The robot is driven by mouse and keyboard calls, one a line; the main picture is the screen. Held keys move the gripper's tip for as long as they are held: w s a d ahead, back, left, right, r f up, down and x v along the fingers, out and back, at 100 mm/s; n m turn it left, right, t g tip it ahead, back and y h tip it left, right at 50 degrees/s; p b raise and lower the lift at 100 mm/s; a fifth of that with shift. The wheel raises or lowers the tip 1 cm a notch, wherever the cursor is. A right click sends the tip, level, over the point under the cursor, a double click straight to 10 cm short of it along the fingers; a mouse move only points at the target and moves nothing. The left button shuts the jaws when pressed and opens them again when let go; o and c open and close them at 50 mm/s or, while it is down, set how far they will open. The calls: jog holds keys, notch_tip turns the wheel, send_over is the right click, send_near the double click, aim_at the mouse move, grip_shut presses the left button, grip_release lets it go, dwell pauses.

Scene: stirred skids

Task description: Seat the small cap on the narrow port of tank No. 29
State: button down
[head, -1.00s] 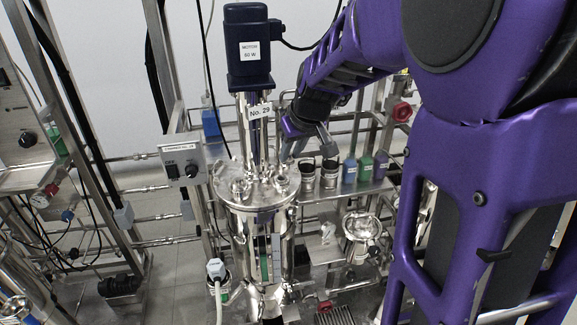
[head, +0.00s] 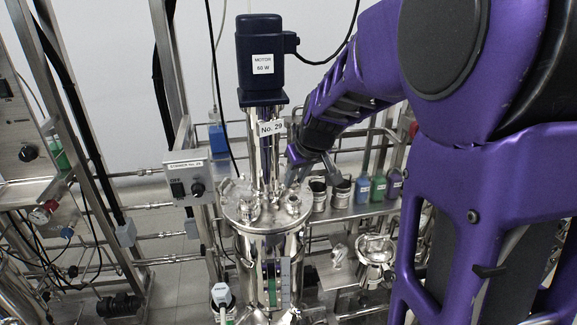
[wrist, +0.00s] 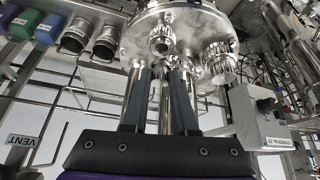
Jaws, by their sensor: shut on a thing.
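Tank No. 29 (head: 265,262) is a shiny steel vessel, with its label (head: 271,128) below the motor. Its round lid (head: 268,221) carries several metal fittings, one at the right (head: 293,204) and one in front (head: 247,211). In the wrist view, fittings show just beyond the fingertips (wrist: 162,40) and to their right (wrist: 220,64). I cannot tell which is the narrow port. My gripper (head: 296,176) is behind and right of the motor column, by the lid. In the wrist view its dark fingers (wrist: 164,70) are shut on the small cap, mostly hidden between them.
The dark motor (head: 264,60) and its column rise from the lid beside my gripper. A stirrer control box (head: 186,183) stands left. Two metal cups (head: 340,192) and several coloured bottles (head: 378,187) line a shelf at right. Frame rails surround the tank.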

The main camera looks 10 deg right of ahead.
aim_at(296, 188)
jog(key=shift+f+b, duration=0.4)
jog(key=shift+f, duration=0.6)
jog(key=shift+f+b, duration=0.8)
dwell(0.4)
jog(key=shift+c, duration=1.5)
grip_release()
jog(key=shift+r, duration=0.1)
jog(key=shift+r+p, duration=2.65)
jog(key=shift+r, duration=1.3)
jog(key=shift+w, duration=0.1)
